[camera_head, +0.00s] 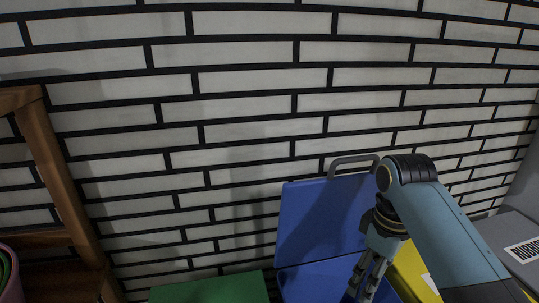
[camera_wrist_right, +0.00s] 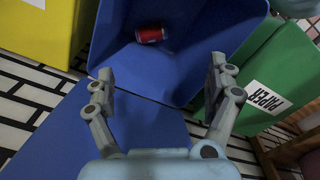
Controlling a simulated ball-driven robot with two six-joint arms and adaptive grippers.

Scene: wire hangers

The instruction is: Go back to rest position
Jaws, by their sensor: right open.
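My right gripper (camera_head: 368,284) points down over the blue bin in the head view. In the right wrist view its two fingers (camera_wrist_right: 162,72) are spread apart with nothing between them. A red can (camera_wrist_right: 151,33) lies inside the blue bin (camera_wrist_right: 115,45), beyond the fingertips and apart from them. The can does not show in the head view. My left gripper is in neither view.
The blue bin's raised lid (camera_head: 318,225) leans near the white brick wall (camera_head: 240,110). A green bin (camera_head: 215,288) stands left of it and a yellow bin (camera_head: 412,268) right. A grey bin (camera_head: 508,240) is farther right. A wooden frame (camera_head: 55,170) is at left.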

